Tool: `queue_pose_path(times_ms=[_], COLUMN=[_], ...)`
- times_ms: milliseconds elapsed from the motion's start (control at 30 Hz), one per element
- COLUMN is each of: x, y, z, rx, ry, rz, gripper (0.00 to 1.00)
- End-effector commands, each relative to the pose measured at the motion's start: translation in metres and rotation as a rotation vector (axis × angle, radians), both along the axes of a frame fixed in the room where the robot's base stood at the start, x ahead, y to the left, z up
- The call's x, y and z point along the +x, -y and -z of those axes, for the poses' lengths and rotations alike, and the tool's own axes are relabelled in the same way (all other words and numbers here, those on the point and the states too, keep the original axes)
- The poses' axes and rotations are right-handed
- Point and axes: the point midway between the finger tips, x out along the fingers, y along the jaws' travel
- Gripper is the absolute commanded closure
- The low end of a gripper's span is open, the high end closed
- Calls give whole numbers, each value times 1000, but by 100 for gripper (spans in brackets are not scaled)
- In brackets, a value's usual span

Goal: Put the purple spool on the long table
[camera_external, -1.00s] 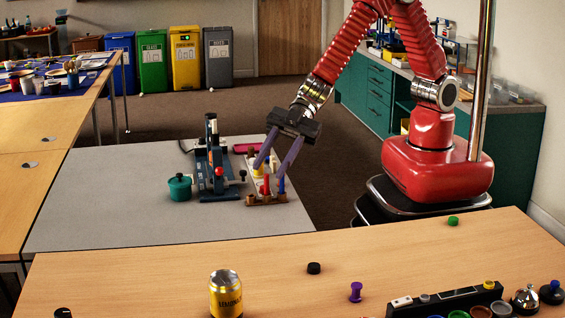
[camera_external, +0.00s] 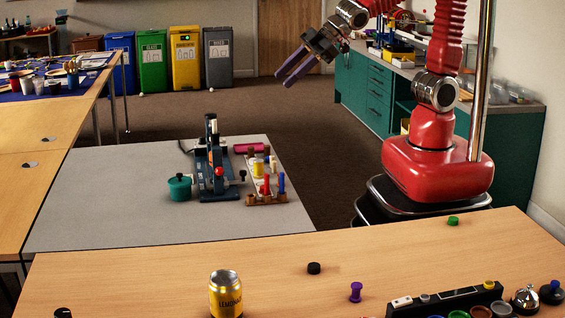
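The purple spool (camera_external: 356,292) stands upright on the light wooden table (camera_external: 160,275) in the foreground. It is between a black cap and a dark rack. My gripper (camera_external: 282,76) is raised high over the floor, beyond the grey table and far from the spool. Its two purple fingers point down and left with a gap between them. I see nothing held in them. Another long wooden table (camera_external: 38,195) runs along the left side; I cannot tell which one the task calls the long table.
A yellow lemonade can (camera_external: 226,295), the black cap (camera_external: 314,268), a green cap (camera_external: 453,221) and the dark rack (camera_external: 445,299) share the front table. The grey table (camera_external: 110,205) carries a teal pot (camera_external: 180,187), a blue press (camera_external: 216,165) and a peg board (camera_external: 266,182).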

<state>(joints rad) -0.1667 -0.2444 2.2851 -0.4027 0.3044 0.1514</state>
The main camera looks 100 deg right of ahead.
Motion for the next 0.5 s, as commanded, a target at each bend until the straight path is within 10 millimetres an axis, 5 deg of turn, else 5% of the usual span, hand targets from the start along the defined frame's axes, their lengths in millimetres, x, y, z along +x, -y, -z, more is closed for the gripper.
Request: queue_pose_path(times_ms=[200,500], x=[-63,-155], y=[37,58], z=[-5,2], rx=[41,129], ry=[-87,-224], rz=[124,239], gripper=[64,64])
